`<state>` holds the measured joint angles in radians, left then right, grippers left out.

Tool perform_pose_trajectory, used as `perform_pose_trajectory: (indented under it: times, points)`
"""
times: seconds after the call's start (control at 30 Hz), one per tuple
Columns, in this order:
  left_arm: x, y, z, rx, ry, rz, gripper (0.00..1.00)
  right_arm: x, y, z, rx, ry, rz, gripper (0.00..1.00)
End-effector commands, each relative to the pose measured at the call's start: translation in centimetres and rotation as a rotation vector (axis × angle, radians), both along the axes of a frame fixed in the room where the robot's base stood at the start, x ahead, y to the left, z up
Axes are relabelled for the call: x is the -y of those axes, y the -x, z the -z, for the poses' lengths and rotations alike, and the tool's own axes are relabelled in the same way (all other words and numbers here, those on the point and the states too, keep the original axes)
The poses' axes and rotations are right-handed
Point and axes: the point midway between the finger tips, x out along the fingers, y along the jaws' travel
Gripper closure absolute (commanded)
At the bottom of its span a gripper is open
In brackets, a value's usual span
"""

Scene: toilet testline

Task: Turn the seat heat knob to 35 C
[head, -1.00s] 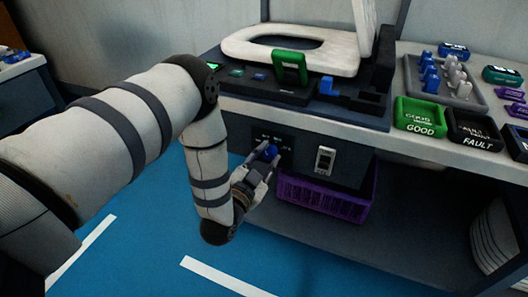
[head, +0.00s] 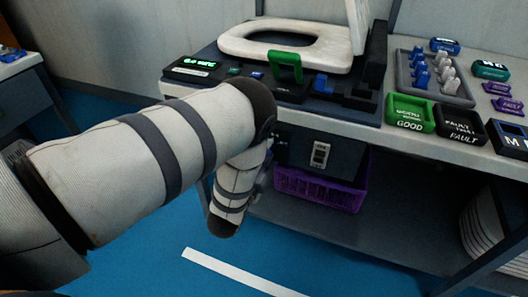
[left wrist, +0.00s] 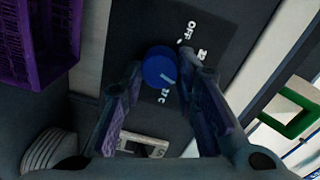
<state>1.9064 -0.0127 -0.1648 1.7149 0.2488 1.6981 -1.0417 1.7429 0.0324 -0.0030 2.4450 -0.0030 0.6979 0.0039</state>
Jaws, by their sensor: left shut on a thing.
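The blue seat heat knob (left wrist: 158,66) sits on a dark panel (left wrist: 225,22) in the left wrist view. Its pale pointer line runs toward the lower right of that picture. White labels around it include OFF (left wrist: 192,30) and partly covered numbers; the exact setting cannot be read. My left gripper (left wrist: 160,80) has its fingers on both sides of the knob and is shut on it. In the head view my left gripper (head: 262,180) is mostly behind my arm, and the knob is hidden. My right gripper is not in view.
A rocker switch (head: 320,154) is right of the knob's panel, with a purple crate (head: 322,190) below. Above are a white toilet seat (head: 318,50) and a display with green text (head: 194,64). A green GOOD tray (head: 410,112) stands on the bench.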

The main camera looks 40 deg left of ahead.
Motion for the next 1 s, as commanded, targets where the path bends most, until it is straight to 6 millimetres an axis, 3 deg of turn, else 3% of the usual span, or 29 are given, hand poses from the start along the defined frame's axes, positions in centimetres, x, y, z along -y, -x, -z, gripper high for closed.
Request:
perform_pose_trajectory:
  times: [0.67, 0.7, 0.77, 1.0]
  points:
    - [-0.11, 0.01, -0.01, -0.013, -0.056, -0.003, 1.0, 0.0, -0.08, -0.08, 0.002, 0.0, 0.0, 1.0]
    - [-0.11, 0.01, -0.01, -0.013, -0.056, -0.003, 0.68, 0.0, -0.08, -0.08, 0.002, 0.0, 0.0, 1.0]
    - [-0.11, 0.01, -0.01, -0.013, -0.056, -0.003, 0.54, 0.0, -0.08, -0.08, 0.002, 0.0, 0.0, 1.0]
    - [-0.06, 0.0, 0.01, -0.013, -0.055, -0.002, 0.52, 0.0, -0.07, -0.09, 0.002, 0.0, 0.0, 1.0]
